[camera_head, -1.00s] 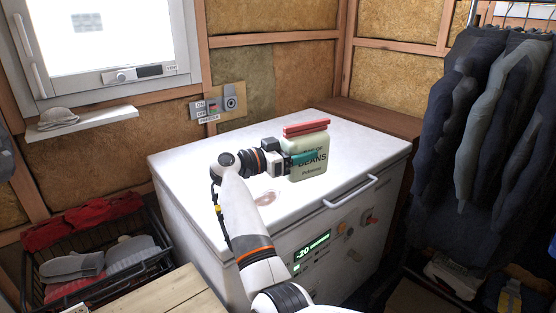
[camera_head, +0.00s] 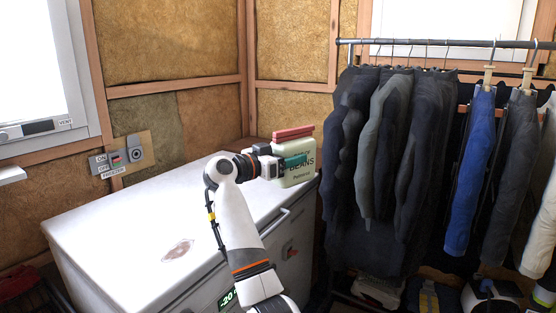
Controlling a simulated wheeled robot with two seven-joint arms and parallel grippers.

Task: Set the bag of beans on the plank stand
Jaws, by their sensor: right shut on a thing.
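The bag of beans (camera_head: 302,172) is pale green with a red top and a label reading BEANS. It shows upright, slightly tilted, at the right end of the white freezer's lid. My right gripper (camera_head: 290,161) is shut on it from the left, with teal fingers across its upper front. I cannot tell whether its base clears the lid. My left gripper is not in view.
The white freezer (camera_head: 130,235) fills the lower left, with a reddish stain (camera_head: 178,250) on its lid and a handle on its front. A rail of dark clothes (camera_head: 400,150) stands close on the right. A window (camera_head: 35,60) is at left.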

